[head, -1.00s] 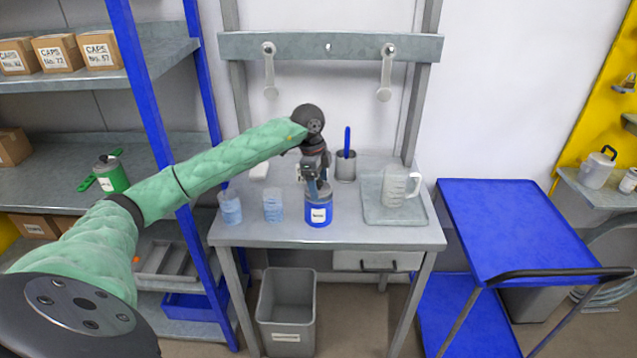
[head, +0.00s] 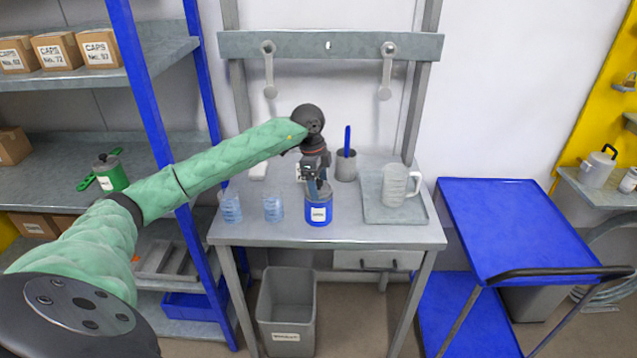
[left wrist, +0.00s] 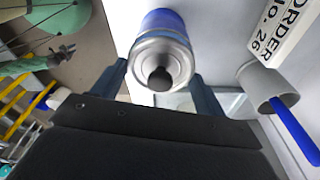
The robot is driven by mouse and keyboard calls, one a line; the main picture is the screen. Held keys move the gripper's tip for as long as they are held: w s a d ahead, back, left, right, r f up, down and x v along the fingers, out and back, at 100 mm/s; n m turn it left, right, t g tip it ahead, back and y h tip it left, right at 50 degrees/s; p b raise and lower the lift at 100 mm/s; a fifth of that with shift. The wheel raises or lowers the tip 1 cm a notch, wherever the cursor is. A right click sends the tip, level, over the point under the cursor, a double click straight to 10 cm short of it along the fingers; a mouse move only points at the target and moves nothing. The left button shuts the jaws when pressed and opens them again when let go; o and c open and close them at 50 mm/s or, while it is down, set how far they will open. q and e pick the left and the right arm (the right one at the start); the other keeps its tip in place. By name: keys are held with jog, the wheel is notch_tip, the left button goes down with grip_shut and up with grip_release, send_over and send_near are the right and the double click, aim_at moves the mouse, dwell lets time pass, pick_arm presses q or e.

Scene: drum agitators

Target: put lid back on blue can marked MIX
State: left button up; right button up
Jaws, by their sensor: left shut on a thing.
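The blue can (head: 319,214) with a white label stands upright at the front middle of the grey bench; the label is too small to read surely. My left gripper (head: 318,187) is directly over its top, pointing down. In the left wrist view, a round silver lid (left wrist: 148,50) with a dark knob (left wrist: 161,79) lies at the end of the blue can (left wrist: 162,20). The fingers of my left gripper (left wrist: 160,92) are on both sides of the lid, shut on it. I cannot tell whether the lid is fully seated. My right gripper is out of view.
Two beakers of blue liquid (head: 231,207) (head: 273,207) stand left of the can. A grey cup (head: 346,166) with a blue-handled tool is behind it. A clear jug (head: 394,186) stands on a tray (head: 380,215) at right. A blue cart (head: 520,220) is beside the bench.

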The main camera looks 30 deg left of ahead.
pick_arm(q)
jog(key=o, duration=1)
jog(key=shift+o, duration=0.4)
jog(key=shift+r+p, duration=1.7)
jog(key=shift+r, duration=1.85)
grip_shut()
